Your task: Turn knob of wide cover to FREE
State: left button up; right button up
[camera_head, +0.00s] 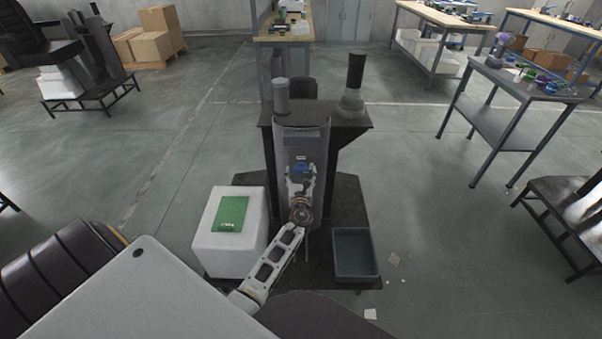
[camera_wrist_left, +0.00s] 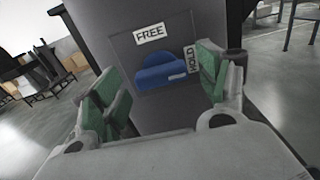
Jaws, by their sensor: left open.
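The wide grey cover (camera_head: 318,142) stands upright on the dark lift column ahead of me. Its blue knob (camera_wrist_left: 160,74) shows large in the left wrist view, with a FREE label (camera_wrist_left: 150,33) above it and a HOLD label (camera_wrist_left: 192,60) to its right. A small white mark on the knob lies at its right side, toward HOLD. My left gripper (camera_wrist_left: 158,82) is open, with its green-padded fingers on either side of the knob. I cannot tell whether they touch it. In the head view my left gripper (camera_head: 301,180) is in front of the cover, below a blue patch.
A white block (camera_head: 225,263) with a green booklet (camera_head: 230,214) stands left of the column. A dark grey bin (camera_head: 355,277) is to its right. Open floor lies between.

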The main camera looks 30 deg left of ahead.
pick_arm(q)
jog(key=shift+w+a, duration=0.3)
jog(key=shift+w, duration=0.2)
jog(key=shift+c, duration=0.4)
jog(key=c, duration=0.9)
